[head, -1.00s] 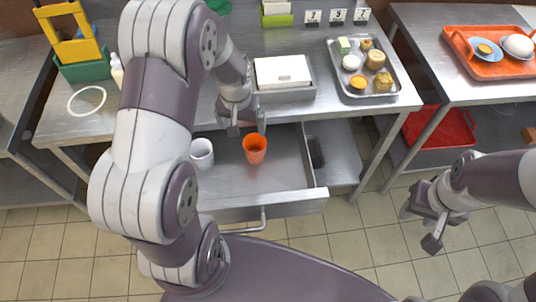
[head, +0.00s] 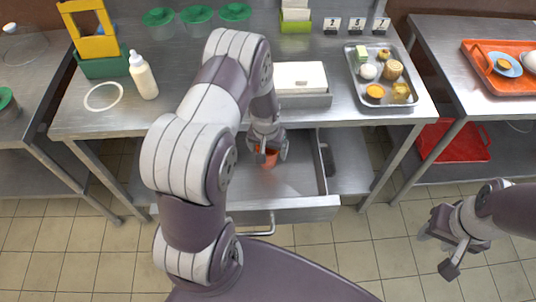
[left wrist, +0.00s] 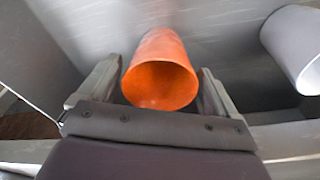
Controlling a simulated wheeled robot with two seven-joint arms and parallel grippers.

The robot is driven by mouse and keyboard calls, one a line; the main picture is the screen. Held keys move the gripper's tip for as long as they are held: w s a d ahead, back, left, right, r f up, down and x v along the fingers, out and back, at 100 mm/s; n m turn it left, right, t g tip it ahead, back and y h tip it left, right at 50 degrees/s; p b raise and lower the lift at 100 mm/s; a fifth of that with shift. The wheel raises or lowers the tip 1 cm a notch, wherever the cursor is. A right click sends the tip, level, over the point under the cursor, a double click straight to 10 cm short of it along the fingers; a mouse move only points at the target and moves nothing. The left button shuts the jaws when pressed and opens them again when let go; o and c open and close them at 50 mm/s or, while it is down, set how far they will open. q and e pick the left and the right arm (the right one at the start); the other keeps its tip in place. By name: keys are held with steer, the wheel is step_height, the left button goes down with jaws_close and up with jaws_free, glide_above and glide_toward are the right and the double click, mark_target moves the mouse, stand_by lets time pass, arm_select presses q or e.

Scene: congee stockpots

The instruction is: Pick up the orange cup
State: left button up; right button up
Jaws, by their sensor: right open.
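My right gripper (head: 450,243) is open and empty above the floor at the right.
On the table above are a grey box with a white lid (head: 300,78), a metal food tray (head: 383,78) and a squeeze bottle (head: 143,76). A red tray (head: 455,142) sits low at the right.

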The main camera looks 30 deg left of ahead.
arm_select(q)
steer(key=c, duration=0.7)
